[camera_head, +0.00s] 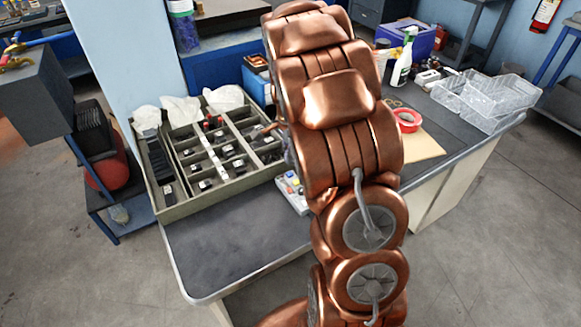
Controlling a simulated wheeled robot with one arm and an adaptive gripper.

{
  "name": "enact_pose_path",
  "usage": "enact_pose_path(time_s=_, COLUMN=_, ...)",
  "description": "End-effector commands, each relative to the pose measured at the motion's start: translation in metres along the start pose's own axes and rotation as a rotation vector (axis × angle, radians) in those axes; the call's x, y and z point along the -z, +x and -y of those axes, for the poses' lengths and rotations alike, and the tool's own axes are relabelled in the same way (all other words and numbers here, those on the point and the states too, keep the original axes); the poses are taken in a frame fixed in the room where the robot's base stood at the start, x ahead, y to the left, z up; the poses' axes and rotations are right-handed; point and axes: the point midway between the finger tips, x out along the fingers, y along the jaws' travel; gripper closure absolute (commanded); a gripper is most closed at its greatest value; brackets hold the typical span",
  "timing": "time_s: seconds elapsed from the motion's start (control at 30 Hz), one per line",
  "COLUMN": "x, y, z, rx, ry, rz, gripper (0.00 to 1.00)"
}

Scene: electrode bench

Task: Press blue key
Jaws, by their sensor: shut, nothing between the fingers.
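A small pale keypad (291,193) with small coloured keys lies on the dark bench top, just left of my arm. My arm covers its right side. The keys are too small here to tell the blue one for certain. My copper arm rises through the middle of the view and hides the area behind it. My gripper does not show clearly. A small dark part peeks out at the arm's left edge above the keypad, and I cannot tell what it is.
A divided tray (168,211) with small dark parts stands left of the keypad. Right of my arm are red tape (408,121), a spray bottle (403,62) and clear plastic bins (490,98). The bench top's front left (225,255) is clear.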

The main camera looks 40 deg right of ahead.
Motion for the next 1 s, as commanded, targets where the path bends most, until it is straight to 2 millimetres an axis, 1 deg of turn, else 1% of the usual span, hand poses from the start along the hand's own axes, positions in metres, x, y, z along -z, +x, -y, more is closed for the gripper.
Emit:
enact_pose_path(time_s=0.03, x=0.002, y=-0.01, z=0.003, rx=0.012, ry=0.0, rz=-0.005, gripper=1.0)
enact_pose_path(time_s=0.1, x=0.001, y=-0.025, z=0.003, rx=0.011, ry=0.0, rz=-0.005, gripper=1.0)
enact_pose_path(time_s=0.2, x=0.002, y=-0.041, z=0.002, rx=0.009, ry=0.0, rz=-0.004, gripper=1.0)
enact_pose_path(time_s=0.3, x=0.002, y=-0.055, z=0.003, rx=0.01, ry=0.0, rz=-0.004, gripper=1.0)
enact_pose_path(time_s=0.4, x=0.001, y=-0.065, z=0.003, rx=0.008, ry=-0.001, rz=-0.003, gripper=1.0)
enact_pose_path(time_s=0.6, x=0.001, y=-0.073, z=0.002, rx=0.005, ry=0.0, rz=-0.002, gripper=1.0)
enact_pose_path(time_s=1.0, x=0.001, y=-0.074, z=0.002, rx=0.006, ry=0.0, rz=-0.003, gripper=1.0)
